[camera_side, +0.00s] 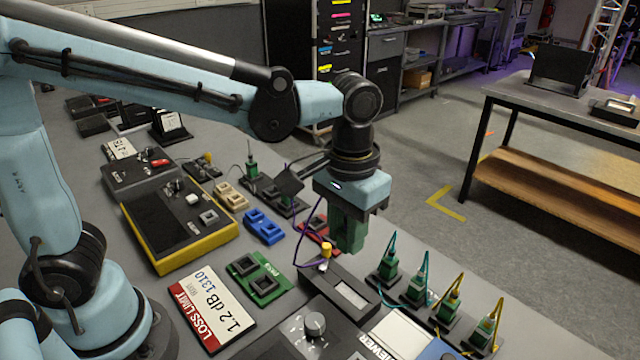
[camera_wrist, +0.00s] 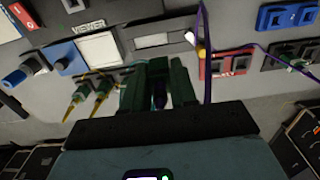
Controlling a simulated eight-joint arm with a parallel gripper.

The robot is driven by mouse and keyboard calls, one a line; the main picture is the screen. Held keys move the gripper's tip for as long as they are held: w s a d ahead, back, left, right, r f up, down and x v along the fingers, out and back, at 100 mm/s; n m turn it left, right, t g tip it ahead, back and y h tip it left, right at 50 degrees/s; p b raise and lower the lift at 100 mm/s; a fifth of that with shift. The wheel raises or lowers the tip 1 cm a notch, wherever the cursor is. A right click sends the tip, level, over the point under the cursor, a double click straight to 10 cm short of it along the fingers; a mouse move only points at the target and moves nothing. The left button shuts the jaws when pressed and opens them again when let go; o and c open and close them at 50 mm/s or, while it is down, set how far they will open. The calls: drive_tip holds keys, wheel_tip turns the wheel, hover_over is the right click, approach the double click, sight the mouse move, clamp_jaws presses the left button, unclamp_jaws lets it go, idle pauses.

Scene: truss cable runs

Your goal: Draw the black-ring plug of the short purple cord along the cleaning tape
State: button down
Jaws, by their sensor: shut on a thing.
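My gripper (camera_side: 350,238) has green fingers pointing down, above the bench just behind the black cleaning-tape box (camera_side: 328,287) with its pale window. In the wrist view, my gripper (camera_wrist: 158,100) is shut on a dark plug (camera_wrist: 158,94) between its fingers; its ring is too dark to make out, and the side view hides it. The purple cord (camera_side: 298,240) loops down left of my gripper. A yellow-ringed plug (camera_side: 326,251) is by the box's left end. In the wrist view, the cleaning-tape box (camera_wrist: 130,38) lies beyond the fingertips and the cord (camera_wrist: 206,60) hangs right of them.
Several green plugs with teal and yellow cords (camera_side: 420,285) stand to the right. A green socket block (camera_side: 262,280), a red one (camera_side: 316,232) and a blue one (camera_side: 263,228) lie left. A knobbed viewer (camera_side: 315,325) and a loss-limit card (camera_side: 212,305) are in front.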

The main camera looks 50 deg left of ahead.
drive_tip(key=shift+a+f, duration=0.1)
drive_tip(key=shift+f, duration=4.25)
drive_tip(key=shift+f, duration=0.2)
drive_tip(key=shift+d+f, duration=0.1)
drive_tip(key=shift+d, duration=1.9)
idle(0.5)
drive_tip(key=shift+a, duration=0.55)
idle(0.4)
